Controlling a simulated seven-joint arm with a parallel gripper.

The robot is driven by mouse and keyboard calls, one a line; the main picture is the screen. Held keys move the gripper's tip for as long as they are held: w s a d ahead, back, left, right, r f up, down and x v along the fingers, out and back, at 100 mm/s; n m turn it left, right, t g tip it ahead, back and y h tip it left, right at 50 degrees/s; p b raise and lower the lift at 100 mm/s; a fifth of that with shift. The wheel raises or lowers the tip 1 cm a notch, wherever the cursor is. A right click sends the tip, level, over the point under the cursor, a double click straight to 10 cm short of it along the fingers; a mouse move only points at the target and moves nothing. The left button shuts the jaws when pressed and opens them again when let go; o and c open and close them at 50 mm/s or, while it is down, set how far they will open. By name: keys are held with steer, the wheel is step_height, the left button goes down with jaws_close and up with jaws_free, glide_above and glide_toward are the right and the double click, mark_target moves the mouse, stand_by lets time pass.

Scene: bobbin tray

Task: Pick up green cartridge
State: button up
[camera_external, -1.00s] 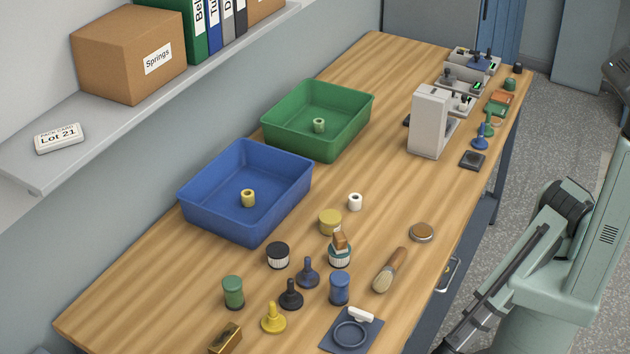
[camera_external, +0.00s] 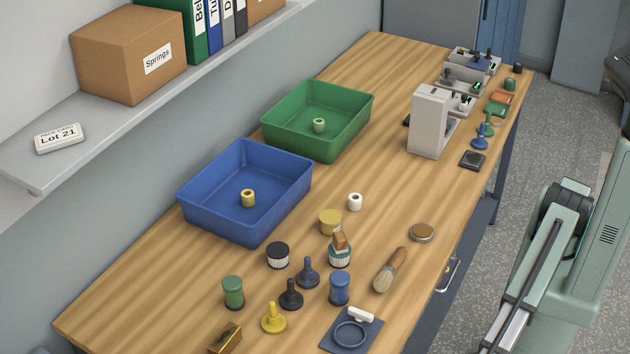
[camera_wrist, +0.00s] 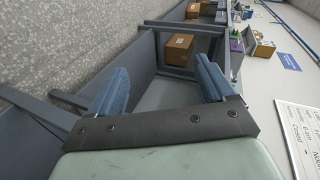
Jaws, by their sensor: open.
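A green cylinder with a darker base (camera_external: 233,292), which looks like the green cartridge, stands upright at the near left of the wooden bench. A similar blue cylinder (camera_external: 339,288) stands to its right. A smaller green piece (camera_external: 510,84) stands at the far right end. My gripper (camera_wrist: 163,80) shows in the wrist view, its two blue fingers wide apart with nothing between them. It is outside the external view, where only my arm shows at the lower right, off the bench. The green cylinder is not visible in the wrist view.
A brush (camera_external: 390,270) lies to the right. Blue (camera_external: 200,212) and green (camera_external: 285,145) trays sit behind. The wrist view shows grey furniture and a cardboard box (camera_wrist: 178,48).

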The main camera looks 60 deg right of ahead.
steer(key=w+a+r+n+y, duration=0.1)
steer(key=w+a+r+n, duration=0.15)
steer(key=r, duration=0.55)
steer(key=w+a+r+n, duration=0.1)
steer(key=w+r, duration=0.3)
steer(key=r, duration=0.4)
steer(key=w+a+r+n+y, duration=0.1)
steer(key=w+a+r, duration=0.15)
steer(key=r, duration=0.55)
steer(key=w+d+r+n+t, duration=0.1)
steer(key=w+d+r+n, duration=0.2)
steer(key=w+r, duration=0.5)
steer(key=w+d+r+n, duration=0.2)
steer(key=w+d+r, duration=0.1)
steer(key=w+r, duration=0.45)
steer(key=n+h, duration=0.3)
steer(key=h, duration=0.9)
glide_above(227, 307)
steer(key=s+d, duration=0.3)
steer(key=d, duration=0.3)
step_height(227, 307, down, 3)
steer(key=x, duration=1.3)
steer(key=shift+a, duration=0.1)
